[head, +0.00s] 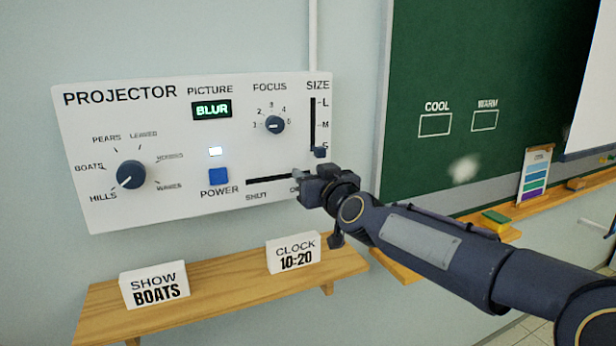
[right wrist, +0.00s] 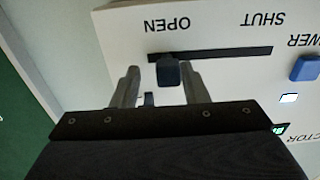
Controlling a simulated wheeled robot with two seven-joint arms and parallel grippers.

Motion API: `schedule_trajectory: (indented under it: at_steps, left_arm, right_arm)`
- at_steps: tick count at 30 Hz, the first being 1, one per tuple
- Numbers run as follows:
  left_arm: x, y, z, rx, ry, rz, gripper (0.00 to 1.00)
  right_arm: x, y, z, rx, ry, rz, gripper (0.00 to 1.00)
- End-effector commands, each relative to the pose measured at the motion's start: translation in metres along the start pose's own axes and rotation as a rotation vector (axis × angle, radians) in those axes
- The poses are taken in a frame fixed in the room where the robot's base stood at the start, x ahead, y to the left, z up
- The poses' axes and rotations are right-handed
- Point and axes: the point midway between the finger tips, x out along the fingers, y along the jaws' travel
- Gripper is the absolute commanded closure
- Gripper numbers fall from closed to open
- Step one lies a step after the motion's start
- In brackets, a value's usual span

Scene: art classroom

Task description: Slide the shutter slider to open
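The shutter slider is a dark slot (head: 268,181) low on the white projector panel (head: 110,215). In the right wrist view, which is upside down, its dark blue knob (right wrist: 168,72) sits near the slot's OPEN end, away from SHUT. My right gripper (head: 304,176) is at the panel's lower right and hides the knob and most of the OPEN label in the head view. In the right wrist view its two fingers (right wrist: 160,84) are apart, one on each side of the knob, with visible gaps. My left gripper is not in view.
The SIZE slider knob (head: 320,152) is just above my right gripper, near S. The blue POWER button (head: 218,176), picture dial (head: 131,175) and focus dial (head: 274,125) are on the panel. A wooden shelf (head: 225,283) below holds the BOATS (head: 154,285) and CLOCK (head: 293,253) signs.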

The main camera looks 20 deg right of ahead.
Motion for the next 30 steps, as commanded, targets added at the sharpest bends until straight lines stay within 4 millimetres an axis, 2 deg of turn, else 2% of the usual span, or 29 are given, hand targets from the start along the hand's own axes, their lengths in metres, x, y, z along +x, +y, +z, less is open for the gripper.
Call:
schedule_trajectory:
  at_steps: [10, 21, 25, 30]
  left_arm:
    - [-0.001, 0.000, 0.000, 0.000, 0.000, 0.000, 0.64]
    - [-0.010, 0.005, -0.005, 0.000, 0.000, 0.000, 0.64]
    - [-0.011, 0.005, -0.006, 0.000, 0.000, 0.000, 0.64]
    - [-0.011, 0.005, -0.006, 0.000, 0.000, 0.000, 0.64]
  right_arm:
    - [-0.004, -0.002, -0.001, 0.000, -0.001, -0.005, 0.58]
    - [-0.062, -0.001, -0.002, 0.001, 0.001, -0.002, 0.58]
    - [-0.075, -0.001, -0.001, 0.000, 0.000, -0.002, 0.58]
    - [-0.079, -0.001, 0.000, 0.000, 0.000, -0.002, 0.58]
